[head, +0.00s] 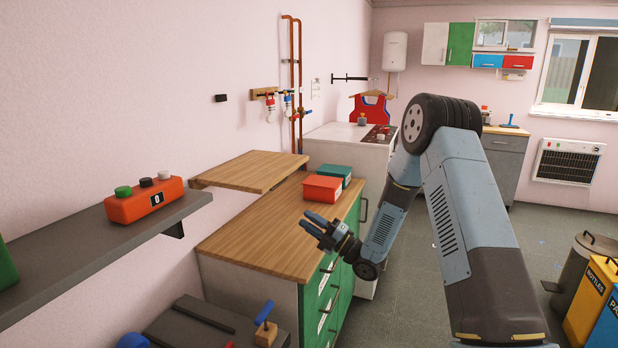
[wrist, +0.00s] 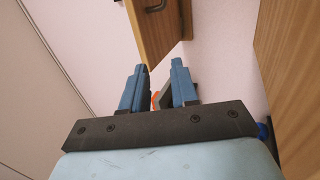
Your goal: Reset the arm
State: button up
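My arm reaches forward from the lower right in the head view and bends back down at the elbow. My gripper (head: 311,223) hangs in front of the wooden counter edge, pointing left. Its two blue fingers also show in the wrist view (wrist: 158,82), with a clear gap between them. The gripper is open and nothing is held in it. A bit of red and a dark edge show beyond the gap in the wrist view. No plates are in view.
A red box (head: 322,189) and a green box (head: 335,172) sit on the wooden counter (head: 257,238). A wooden wall shelf (head: 250,170) juts out at left. A grey shelf (head: 100,238) holds a red button box (head: 144,201).

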jog(key=d+r+m+t+h, duration=0.4)
jog(key=d+r+m+h, duration=0.75)
jog(key=r+h, duration=0.3)
jog(key=s+d+r+m+g+h, duration=0.2)
jog(key=s+d+r+m+h, duration=0.3)
jog(key=s+d+m, duration=0.45)
jog(key=s+d+m+g+h, duration=0.1)
jog(key=s+m+g, duration=0.5)
jog(key=s, duration=2.3)
jog(key=d+f+m, duration=0.1)
jog(key=m, duration=0.2)
